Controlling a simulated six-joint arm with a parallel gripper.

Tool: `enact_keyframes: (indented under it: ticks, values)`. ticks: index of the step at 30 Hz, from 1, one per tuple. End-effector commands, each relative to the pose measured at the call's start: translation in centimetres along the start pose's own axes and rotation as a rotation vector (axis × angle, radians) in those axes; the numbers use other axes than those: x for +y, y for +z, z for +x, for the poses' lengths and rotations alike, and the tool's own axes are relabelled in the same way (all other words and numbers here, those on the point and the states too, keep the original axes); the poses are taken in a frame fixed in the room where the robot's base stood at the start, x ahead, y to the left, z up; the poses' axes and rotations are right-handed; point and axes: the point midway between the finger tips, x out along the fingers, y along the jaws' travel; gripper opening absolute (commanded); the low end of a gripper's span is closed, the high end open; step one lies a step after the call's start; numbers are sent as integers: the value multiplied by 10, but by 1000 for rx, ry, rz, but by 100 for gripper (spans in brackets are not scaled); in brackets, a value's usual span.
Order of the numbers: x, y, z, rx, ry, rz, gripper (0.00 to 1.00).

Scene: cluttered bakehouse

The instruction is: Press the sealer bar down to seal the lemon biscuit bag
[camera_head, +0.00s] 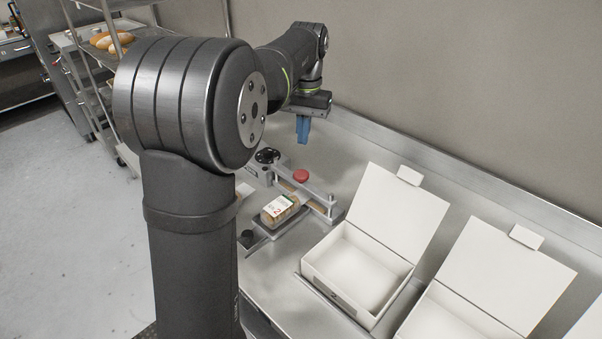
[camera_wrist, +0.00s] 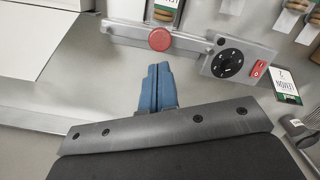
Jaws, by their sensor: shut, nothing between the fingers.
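The sealer (camera_head: 252,172) stands on the steel counter, with a grey bar (camera_head: 318,192) and a round red knob (camera_head: 301,176) on the bar. The biscuit bag (camera_head: 279,210) lies on the sealer's front plate, its far end reaching under the bar. Its label is too small to read in the head view. In the wrist view the bag (camera_wrist: 165,10) shows only partly, beyond the bar. My gripper (camera_head: 302,141) is shut and empty, above and behind the knob. In the wrist view its blue fingertips (camera_wrist: 157,68) are near the red knob (camera_wrist: 159,39), apparently apart from it.
Open white boxes (camera_head: 372,262) stand right of the sealer. In the wrist view, a dial (camera_wrist: 228,64) and red switch (camera_wrist: 258,69) sit at the bar's right end. A lemon-labelled packet (camera_wrist: 285,85) lies right of them. The wall runs behind the counter.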

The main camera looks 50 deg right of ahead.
Motion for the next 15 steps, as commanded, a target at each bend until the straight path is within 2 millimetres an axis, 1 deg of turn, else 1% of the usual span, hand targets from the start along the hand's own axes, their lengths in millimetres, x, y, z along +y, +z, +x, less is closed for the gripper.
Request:
enact_keyframes:
  ticks: [3,6,10,15]
  values:
    - [0,-1,8,-11,-2,126,0]
    - [1,-2,12,-17,-2,198,0]
    - [1,-2,14,-20,-2,243,0]
    - [1,-2,14,-20,-2,251,0]
